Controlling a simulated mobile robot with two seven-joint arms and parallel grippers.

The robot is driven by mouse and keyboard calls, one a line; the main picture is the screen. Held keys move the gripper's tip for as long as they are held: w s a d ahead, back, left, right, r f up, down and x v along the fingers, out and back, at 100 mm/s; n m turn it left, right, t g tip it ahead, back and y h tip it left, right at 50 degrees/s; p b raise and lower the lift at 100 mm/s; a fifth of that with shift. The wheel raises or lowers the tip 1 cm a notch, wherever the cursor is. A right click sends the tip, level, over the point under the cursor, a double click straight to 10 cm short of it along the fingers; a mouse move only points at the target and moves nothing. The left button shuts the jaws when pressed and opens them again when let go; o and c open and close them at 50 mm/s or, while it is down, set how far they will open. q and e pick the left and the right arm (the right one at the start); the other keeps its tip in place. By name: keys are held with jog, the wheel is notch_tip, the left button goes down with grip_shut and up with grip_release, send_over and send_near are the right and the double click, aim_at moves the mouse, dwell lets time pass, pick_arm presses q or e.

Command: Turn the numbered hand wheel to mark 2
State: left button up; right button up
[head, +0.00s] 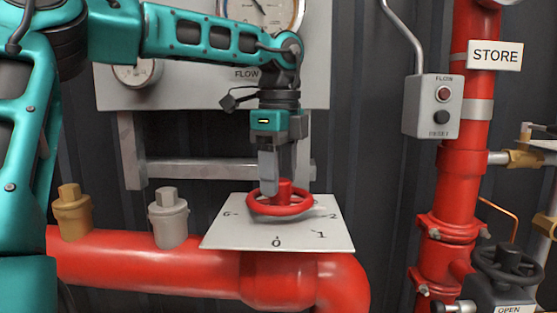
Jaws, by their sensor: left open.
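The red hand wheel (281,209) lies flat above a white dial plate (225,238) on the red pipe in the head view. The marks 0, 1, 2 and what looks like 6 show on the plate: 0 at the front, 1 and 2 to the right, 6 to the left. I cannot tell which mark the wheel points to. My left gripper (277,178) points down at the wheel, open, with its fingers by the hub and the back left of the rim. Contact is unclear. The wheel's far side is partly hidden by the fingers. My right gripper is not in view.
A grey panel (200,90) with gauges stands behind my left arm. Two capped fittings, brass (72,215) and grey (168,220), rise from the red pipe (150,265) at left. A button box (433,106) and a black valve wheel (506,263) are at right.

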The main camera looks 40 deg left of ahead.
pick_arm(q)
jog(key=m+p, duration=0.1)
jog(key=m, duration=0.1)
jog(key=shift+r+m, duration=0.2)
jog(key=shift+m, duration=0.2)
jog(key=shift+f+m+p, duration=0.15)
jog(key=shift+m+p, duration=0.15)
jog(key=shift+m, duration=0.4)
jog(key=m+p, duration=0.2)
jog(key=m, duration=0.2)
jog(key=m+p, duration=0.1)
jog(key=m, duration=0.1)
jog(key=shift+w+m, duration=0.1)
jog(key=shift+m, duration=0.2)
jog(key=shift+m+p, duration=0.3)
jog(key=shift+m, duration=0.4)
jog(key=shift+c, duration=0.4)
